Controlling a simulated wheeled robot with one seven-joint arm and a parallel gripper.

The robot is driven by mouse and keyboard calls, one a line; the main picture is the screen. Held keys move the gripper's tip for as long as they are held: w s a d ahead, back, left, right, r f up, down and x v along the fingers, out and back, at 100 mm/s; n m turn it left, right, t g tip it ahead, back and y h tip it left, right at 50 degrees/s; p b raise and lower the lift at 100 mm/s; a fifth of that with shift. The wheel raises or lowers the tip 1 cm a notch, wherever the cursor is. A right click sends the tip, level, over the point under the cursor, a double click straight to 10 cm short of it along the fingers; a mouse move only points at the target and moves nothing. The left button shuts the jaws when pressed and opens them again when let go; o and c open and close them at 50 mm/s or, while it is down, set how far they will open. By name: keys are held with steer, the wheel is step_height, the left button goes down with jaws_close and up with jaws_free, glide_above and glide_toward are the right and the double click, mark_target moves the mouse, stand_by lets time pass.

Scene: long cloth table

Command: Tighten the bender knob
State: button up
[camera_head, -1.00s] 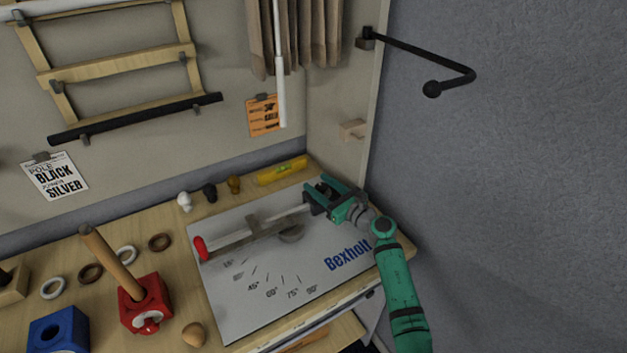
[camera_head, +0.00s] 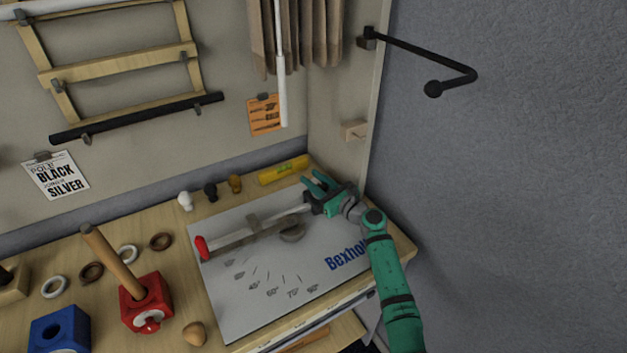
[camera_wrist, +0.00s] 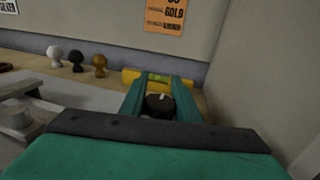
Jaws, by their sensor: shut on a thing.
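The bender is a grey metal tool on a white board (camera_head: 235,300) printed "Bexholt" and with angle marks. Its lever, with a red grip (camera_head: 201,247), lies to the left. A metal rod (camera_head: 290,213) runs along the bender towards my gripper. My gripper (camera_head: 317,183) is at the board's far right corner, at the rod's right end. In the wrist view the bender knob (camera_wrist: 160,106), dark and round with a pale mark on top, sits between the two green fingers, and my gripper (camera_wrist: 161,92) is shut on it. The arm hides the knob in the head view.
A yellow spirit level (camera_head: 283,170) lies just behind my gripper. White, black and brown finials (camera_head: 211,192) stand along the back. The side wall (camera_head: 335,140) is close on the right. A red block (camera_head: 146,300) with a wooden post stands at the left.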

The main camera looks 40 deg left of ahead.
steer(key=shift+w+m+t, duration=0.15)
steer(key=shift+m+t, duration=0.45)
steer(key=shift+t, duration=0.3)
steer(key=shift+w+d+m+t+h, duration=0.2)
steer(key=shift+m+t+h, duration=0.3)
steer(key=shift+t, duration=0.4)
steer(key=shift+w+d+m+t+h, duration=0.1)
steer(key=shift+w+m+t+h, duration=0.15)
steer(key=shift+m+t+h, duration=0.45)
steer(key=shift+w+m+t, duration=0.1)
steer(key=shift+m+t, duration=0.5)
steer(key=shift+t, duration=0.4)
steer(key=shift+w+d+m+t+h, duration=0.15)
steer(key=shift+w+m+t+h, duration=0.05)
steer(key=shift+m+t+h, duration=0.4)
steer(key=shift+w+d+m+t+h, duration=0.1)
steer(key=shift+w+m+t+h, duration=0.05)
steer(key=shift+m+t+h, duration=0.45)
steer(key=shift+w+d+m+t+h, duration=0.1)
steer(key=shift+m+t+h, duration=0.2)
steer(key=shift+t+h, duration=0.25)
steer(key=o, duration=1)
steer(key=shift+o, duration=0.2)
steer(key=shift+d, duration=0.1)
